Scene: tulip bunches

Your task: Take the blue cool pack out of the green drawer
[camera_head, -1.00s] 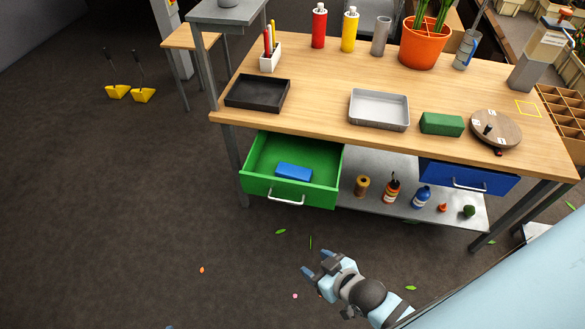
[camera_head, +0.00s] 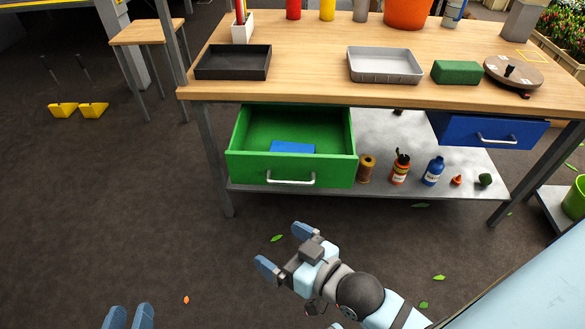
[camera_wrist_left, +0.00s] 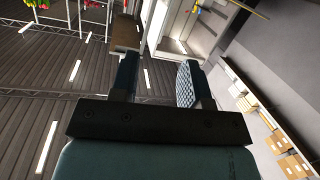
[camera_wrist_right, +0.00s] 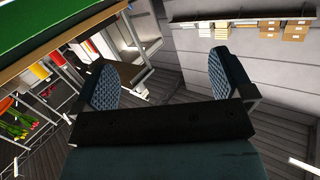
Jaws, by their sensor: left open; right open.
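The green drawer (camera_head: 255,166) is pulled open under the left part of the wooden table. The blue cool pack (camera_head: 292,147) lies inside it, its lower part hidden by the drawer's front wall. The drawer has a silver handle (camera_head: 291,182). My right gripper (camera_head: 284,247) is open and empty, in front of and below the drawer, apart from it. Its spread fingers also show in the right wrist view (camera_wrist_right: 173,82). My left gripper (camera_head: 129,317) shows only its fingertips at the bottom left edge. It is open and empty in the left wrist view (camera_wrist_left: 158,80).
The table top (camera_head: 310,70) carries a black tray (camera_head: 233,62), a grey tray (camera_head: 384,65) and a green block (camera_head: 456,72). The blue drawer (camera_head: 462,131) sits at the right. A spool (camera_head: 366,169) and several bottles stand on the lower shelf. Floor before the drawer is mostly clear.

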